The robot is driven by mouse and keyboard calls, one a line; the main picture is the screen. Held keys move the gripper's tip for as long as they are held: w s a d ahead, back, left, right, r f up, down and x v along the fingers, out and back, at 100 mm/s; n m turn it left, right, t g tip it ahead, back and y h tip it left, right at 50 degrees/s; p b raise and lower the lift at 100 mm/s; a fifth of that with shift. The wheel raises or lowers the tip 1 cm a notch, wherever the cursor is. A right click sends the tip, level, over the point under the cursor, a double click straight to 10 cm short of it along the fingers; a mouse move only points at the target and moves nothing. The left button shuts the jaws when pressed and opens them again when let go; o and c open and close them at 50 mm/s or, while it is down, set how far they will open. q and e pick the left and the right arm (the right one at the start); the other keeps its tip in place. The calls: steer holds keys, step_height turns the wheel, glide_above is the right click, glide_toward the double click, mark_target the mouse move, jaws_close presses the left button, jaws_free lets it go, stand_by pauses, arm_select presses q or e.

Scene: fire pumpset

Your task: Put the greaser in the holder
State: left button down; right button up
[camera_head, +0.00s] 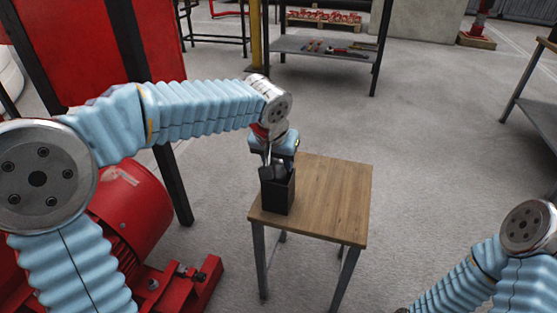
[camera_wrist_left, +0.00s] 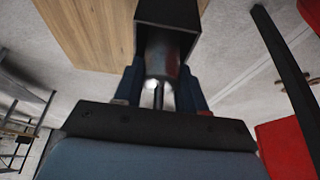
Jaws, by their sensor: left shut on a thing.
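The holder (camera_head: 278,193) is a black, open-topped box standing on the near left part of a small wooden table. My left gripper (camera_head: 277,167) is right at the holder's top, pointing down. In the left wrist view my left gripper (camera_wrist_left: 158,82) is shut on the greaser (camera_wrist_left: 161,58), a grey metal cylinder between the two fingers. The greaser's far end is at or inside the open mouth of the holder (camera_wrist_left: 168,12); how deep it reaches is hidden. My right arm shows only at the lower right, and its gripper is out of view.
The wooden table top (camera_head: 335,195) is bare to the right of the holder. A red pump machine (camera_head: 125,205) stands on the floor at the left. A metal shelf (camera_head: 325,48) stands at the back, and another table (camera_head: 540,115) at the right edge. Open floor lies between.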

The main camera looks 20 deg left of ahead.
arm_select(q)
steer(key=c, duration=0.6)
jaws_free()
steer(key=shift+c, duration=0.2)
steer(key=shift+r, duration=0.25)
steer(key=p+v, duration=0.1)
steer(key=v, duration=1)
steer(key=shift+s+r+p, duration=0.25)
steer(key=shift+r+p, duration=0.05)
steer(key=shift+p, duration=0.1)
